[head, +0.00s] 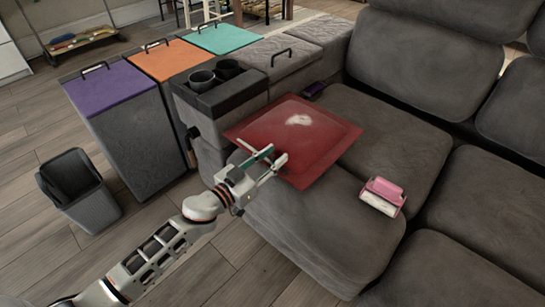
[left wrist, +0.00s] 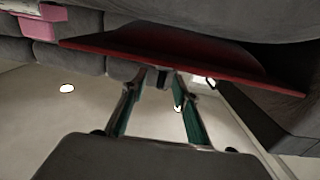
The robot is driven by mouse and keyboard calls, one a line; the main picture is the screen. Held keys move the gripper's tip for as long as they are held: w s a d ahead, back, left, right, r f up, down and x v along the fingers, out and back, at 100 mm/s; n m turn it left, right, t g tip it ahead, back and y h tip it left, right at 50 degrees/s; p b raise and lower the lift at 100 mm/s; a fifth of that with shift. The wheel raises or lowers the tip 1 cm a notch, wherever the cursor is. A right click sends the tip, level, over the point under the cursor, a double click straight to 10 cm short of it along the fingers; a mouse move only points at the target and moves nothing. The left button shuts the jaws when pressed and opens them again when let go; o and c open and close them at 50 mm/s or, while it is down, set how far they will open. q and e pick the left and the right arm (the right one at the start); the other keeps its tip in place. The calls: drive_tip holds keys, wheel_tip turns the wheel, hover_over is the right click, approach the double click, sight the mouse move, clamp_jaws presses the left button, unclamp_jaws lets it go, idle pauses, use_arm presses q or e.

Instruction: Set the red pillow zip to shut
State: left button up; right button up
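The red pillow (head: 322,143) lies flat on the grey sofa seat, with a pale patch on its top. In the left wrist view the pillow (left wrist: 110,44) shows edge-on beyond the fingers. My left gripper (head: 278,154) is at the pillow's near left edge. In the left wrist view the left gripper's (left wrist: 160,80) fingers stand apart. A small dark piece (left wrist: 162,77) shows between the fingertips at the pillow's edge; I cannot tell whether it is the zip pull. The zip's state cannot be made out. My right gripper is in neither view.
A console with two dark cups (head: 202,80) stands behind left. Bins with purple (head: 103,89), orange (head: 170,59) and teal (head: 222,38) lids and an open grey bin (head: 85,195) stand left.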

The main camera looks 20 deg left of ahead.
sight(236, 139)
use_arm(q)
clamp_jaws()
drive_tip(key=shift+w+a, duration=0.15)
drive_tip(key=shift+a, duration=0.25)
drive_tip(key=w+a, duration=0.1)
drive_tip(key=a, duration=0.3)
drive_tip(key=w+a, duration=0.2)
drive_tip(key=a, duration=0.3)
drive_tip(key=w+a+p, duration=0.1)
drive_tip(key=w+a, duration=0.1)
drive_tip(key=a, duration=0.2)
drive_tip(key=shift+a, duration=0.35)
drive_tip(key=shift+w+a, duration=0.1)
drive_tip(key=shift+a, duration=0.25)
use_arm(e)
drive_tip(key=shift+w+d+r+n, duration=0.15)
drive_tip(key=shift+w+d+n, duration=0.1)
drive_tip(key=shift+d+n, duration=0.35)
use_arm(q)
unclamp_jaws()
